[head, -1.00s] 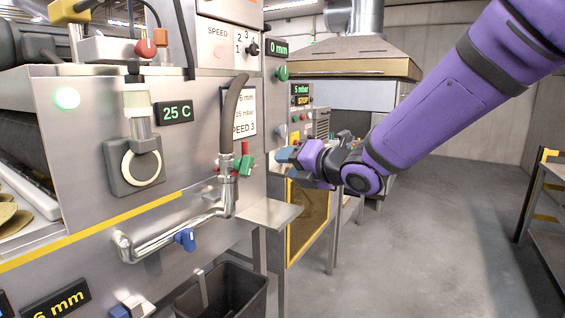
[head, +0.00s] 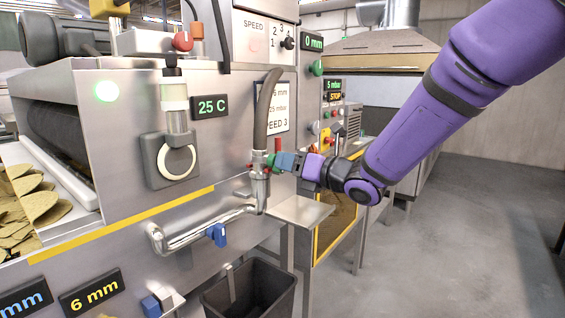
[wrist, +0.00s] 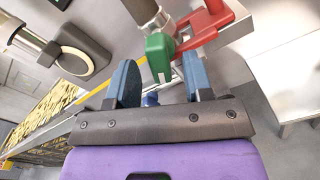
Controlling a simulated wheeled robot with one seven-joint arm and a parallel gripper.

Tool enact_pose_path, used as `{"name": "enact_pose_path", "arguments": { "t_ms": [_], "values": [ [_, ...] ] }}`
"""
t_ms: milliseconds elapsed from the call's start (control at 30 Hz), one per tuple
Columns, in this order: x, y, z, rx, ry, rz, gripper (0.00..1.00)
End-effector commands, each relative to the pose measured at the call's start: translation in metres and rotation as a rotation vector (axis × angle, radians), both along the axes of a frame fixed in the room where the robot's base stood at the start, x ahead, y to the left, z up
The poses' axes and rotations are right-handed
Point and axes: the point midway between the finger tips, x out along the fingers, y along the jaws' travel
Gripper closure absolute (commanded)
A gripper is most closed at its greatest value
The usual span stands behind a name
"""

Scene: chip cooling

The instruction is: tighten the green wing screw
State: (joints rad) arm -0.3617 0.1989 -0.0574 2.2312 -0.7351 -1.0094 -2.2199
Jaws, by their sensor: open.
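The green wing screw (wrist: 159,54) sits on the side of the upright metal pipe fitting. In the head view only a small bit of green (head: 270,159) shows beside the fitting, mostly hidden by my gripper. My gripper (head: 279,161) is open at the fitting's right side; its two blue fingers stand apart in the wrist view (wrist: 161,70). I cannot tell whether a finger touches the screw.
A red handle (wrist: 208,27) is close to the right finger. A bent steel pipe (head: 205,230) with a blue valve (head: 217,235) runs below, and a dark hose (head: 267,105) rises above. A black bin (head: 250,290) stands underneath. The floor at right is clear.

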Motion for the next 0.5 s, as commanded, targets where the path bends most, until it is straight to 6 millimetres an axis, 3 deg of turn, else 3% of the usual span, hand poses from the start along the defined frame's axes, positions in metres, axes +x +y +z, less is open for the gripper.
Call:
{"name": "enact_pose_path", "arguments": {
  "t_ms": [200, 500],
  "values": [
    [0.013, 0.017, 0.0, -0.001, 0.001, 0.0, 0.53],
    [0.016, 0.021, 0.0, 0.0, 0.0, -0.001, 0.53]
  ]
}}
